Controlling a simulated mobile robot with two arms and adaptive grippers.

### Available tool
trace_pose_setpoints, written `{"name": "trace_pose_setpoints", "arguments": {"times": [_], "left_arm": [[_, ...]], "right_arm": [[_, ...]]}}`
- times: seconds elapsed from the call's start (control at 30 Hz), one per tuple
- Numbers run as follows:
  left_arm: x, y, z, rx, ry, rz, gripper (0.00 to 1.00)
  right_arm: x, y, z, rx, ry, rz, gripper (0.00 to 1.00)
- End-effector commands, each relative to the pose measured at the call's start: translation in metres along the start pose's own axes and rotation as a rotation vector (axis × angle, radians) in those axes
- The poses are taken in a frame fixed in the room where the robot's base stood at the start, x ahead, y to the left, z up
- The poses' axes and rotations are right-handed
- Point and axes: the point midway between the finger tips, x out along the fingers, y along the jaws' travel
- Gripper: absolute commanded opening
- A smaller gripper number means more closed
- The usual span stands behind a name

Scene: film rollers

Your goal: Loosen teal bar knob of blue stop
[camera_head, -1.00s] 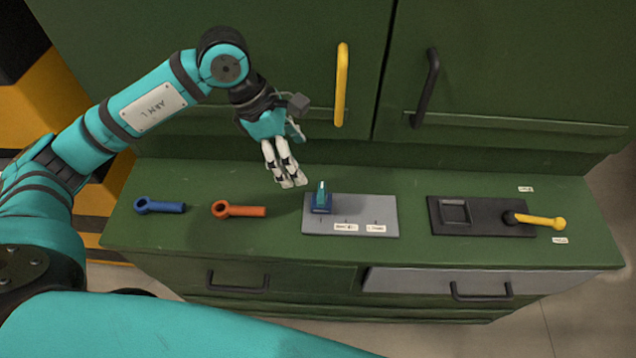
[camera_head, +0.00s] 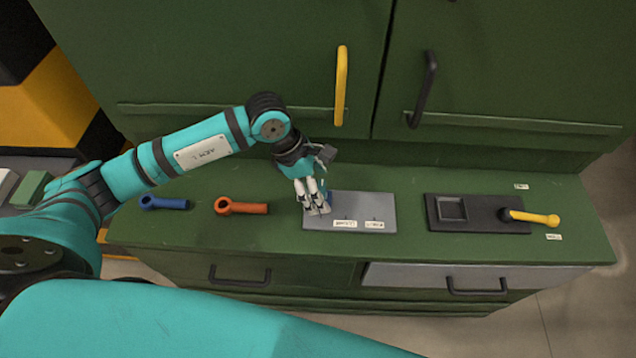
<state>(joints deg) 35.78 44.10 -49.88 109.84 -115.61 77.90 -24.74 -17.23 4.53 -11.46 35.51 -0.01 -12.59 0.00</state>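The blue stop (camera_head: 330,188) stands at the left end of a grey plate (camera_head: 375,207) on the green bench. Only a sliver of its blue shows beside my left gripper. The teal bar knob on top of it is hidden behind the gripper fingers. My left gripper (camera_head: 318,208) points down over the stop, its pale fingers close together at the knob's place. I cannot tell whether the fingers are apart, shut or touching the knob. My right gripper is not in view.
A blue ring-ended handle (camera_head: 165,202) and an orange one (camera_head: 242,206) lie left of the plate. A black plate (camera_head: 480,225) with a square recess and a yellow-ended lever (camera_head: 535,217) is at the right. Cabinet handles, yellow (camera_head: 341,85) and black (camera_head: 424,90), stick out behind.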

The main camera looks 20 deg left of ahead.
Motion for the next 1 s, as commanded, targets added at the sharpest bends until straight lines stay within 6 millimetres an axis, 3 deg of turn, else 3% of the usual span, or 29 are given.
{"name": "trace_pose_setpoints", "arguments": {"times": [0.07,0.4,0.73,1.0], "left_arm": [[0.000,0.000,0.000,0.000,0.000,0.000,0.68],[-0.001,0.000,0.000,0.000,0.000,0.001,0.24],[0.000,0.000,-0.001,-0.045,0.000,0.021,0.24],[0.002,-0.002,-0.001,-0.206,-0.002,0.090,0.24]], "right_arm": [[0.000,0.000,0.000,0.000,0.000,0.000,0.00],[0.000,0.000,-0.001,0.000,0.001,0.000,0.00],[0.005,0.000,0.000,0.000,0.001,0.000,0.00],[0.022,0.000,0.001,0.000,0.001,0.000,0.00]]}}
